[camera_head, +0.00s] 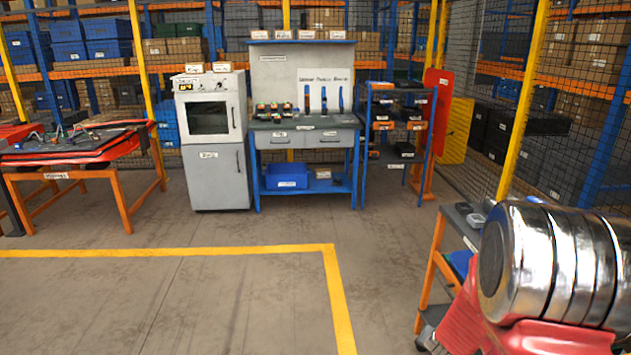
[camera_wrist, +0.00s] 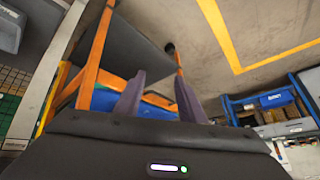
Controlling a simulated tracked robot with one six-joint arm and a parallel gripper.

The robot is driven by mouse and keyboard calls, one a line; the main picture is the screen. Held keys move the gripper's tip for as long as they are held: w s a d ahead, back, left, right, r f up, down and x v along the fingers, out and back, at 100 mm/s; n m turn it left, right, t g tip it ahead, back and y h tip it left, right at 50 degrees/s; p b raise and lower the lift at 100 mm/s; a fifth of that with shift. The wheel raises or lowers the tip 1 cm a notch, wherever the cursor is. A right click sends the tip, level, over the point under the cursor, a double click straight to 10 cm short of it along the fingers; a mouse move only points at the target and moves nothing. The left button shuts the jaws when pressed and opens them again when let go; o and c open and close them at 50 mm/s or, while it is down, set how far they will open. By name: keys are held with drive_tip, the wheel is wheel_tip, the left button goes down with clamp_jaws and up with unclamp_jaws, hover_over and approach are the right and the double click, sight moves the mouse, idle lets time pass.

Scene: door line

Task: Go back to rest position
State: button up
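My gripper (camera_wrist: 159,92) shows in the wrist view, with its two purple-grey fingers apart and nothing between them. An orange-framed cart (camera_wrist: 97,52) with a grey top lies beyond the fingers, and blue shows under its frame. The same cart shows in the head view (camera_head: 433,262), at the right and partly hidden. My arm, with a shiny metal part and red parts, fills the lower right of the head view. My gripper's fingers are not visible there.
A grey oven cabinet (camera_head: 211,134), a blue workbench (camera_head: 304,137) and a blue rack (camera_head: 401,120) stand at the back. An orange table (camera_head: 85,172) with a red cover stands left. The floor inside the yellow line (camera_head: 339,300) is clear.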

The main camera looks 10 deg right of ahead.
drive_tip(key=s+a+r+n+g+y, duration=0.1)
drive_tip(key=s+a+r+n+y, duration=0.15)
drive_tip(key=a+r, duration=0.4)
drive_tip(key=s+a+r+n+y, duration=0.2)
drive_tip(key=s+a+r, duration=0.1)
drive_tip(key=a, duration=0.7)
drive_tip(key=s+a+r+n, duration=0.3)
drive_tip(key=s+a+r, duration=0.2)
drive_tip(key=r, duration=0.3)
drive_tip(key=s+a+r+n+t, duration=0.1)
drive_tip(key=s+a+r+n, duration=0.2)
drive_tip(key=s+r, duration=0.4)
wheel_tip(320, 180, up, 2)
drive_tip(key=shift+s+a+r, duration=0.2)
drive_tip(key=shift+s+a, duration=0.15)
drive_tip(key=shift+a, duration=0.5)
drive_tip(key=shift+c, duration=0.7)
